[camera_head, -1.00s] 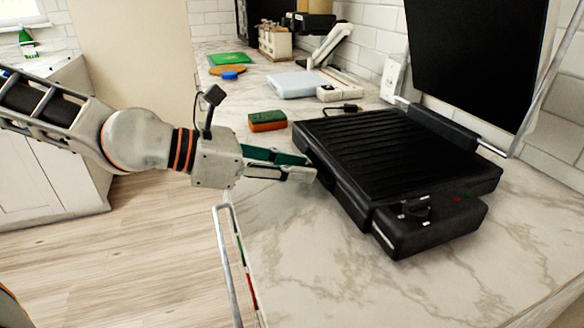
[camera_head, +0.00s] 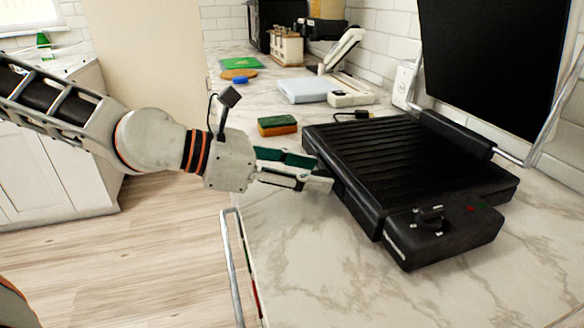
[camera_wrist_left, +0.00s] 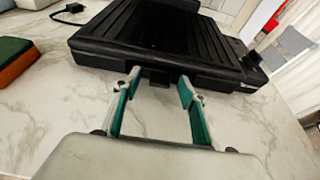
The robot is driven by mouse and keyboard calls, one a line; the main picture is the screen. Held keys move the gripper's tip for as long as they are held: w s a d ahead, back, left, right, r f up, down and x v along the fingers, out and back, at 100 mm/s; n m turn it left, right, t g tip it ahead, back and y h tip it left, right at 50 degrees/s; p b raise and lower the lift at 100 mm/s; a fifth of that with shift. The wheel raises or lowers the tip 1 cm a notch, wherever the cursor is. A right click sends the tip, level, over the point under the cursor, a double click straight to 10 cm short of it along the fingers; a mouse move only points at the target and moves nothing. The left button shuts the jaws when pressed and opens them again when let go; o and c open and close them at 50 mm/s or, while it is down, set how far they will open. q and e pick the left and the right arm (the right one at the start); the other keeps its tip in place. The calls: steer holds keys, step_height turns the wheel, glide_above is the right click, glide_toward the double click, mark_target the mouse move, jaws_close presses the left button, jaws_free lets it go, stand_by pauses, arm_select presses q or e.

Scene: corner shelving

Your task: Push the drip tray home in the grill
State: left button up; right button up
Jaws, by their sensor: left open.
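The black grill (camera_head: 410,165) stands on the marble counter with its lid raised. My left gripper (camera_head: 322,174) is open at the grill's left side, its fingertips close to that side. In the left wrist view the open fingers (camera_wrist_left: 158,80) point at the grill's side (camera_wrist_left: 110,55). A small dark tab (camera_wrist_left: 159,77), seemingly the drip tray's front, shows between the fingertips. The rest of the tray is hidden under the grill, so I cannot tell how far in it sits. Contact between fingers and tab is unclear. My right gripper is not in view.
A green and orange sponge (camera_head: 277,126) lies behind the gripper, left of the grill. A light blue box (camera_head: 306,90) and a white device (camera_head: 350,98) sit farther back. A metal rail (camera_head: 233,265) runs along the counter's front edge. Counter in front of the grill is clear.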

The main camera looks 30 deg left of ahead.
arm_select(q)
steer(key=shift+v, duration=3.6)
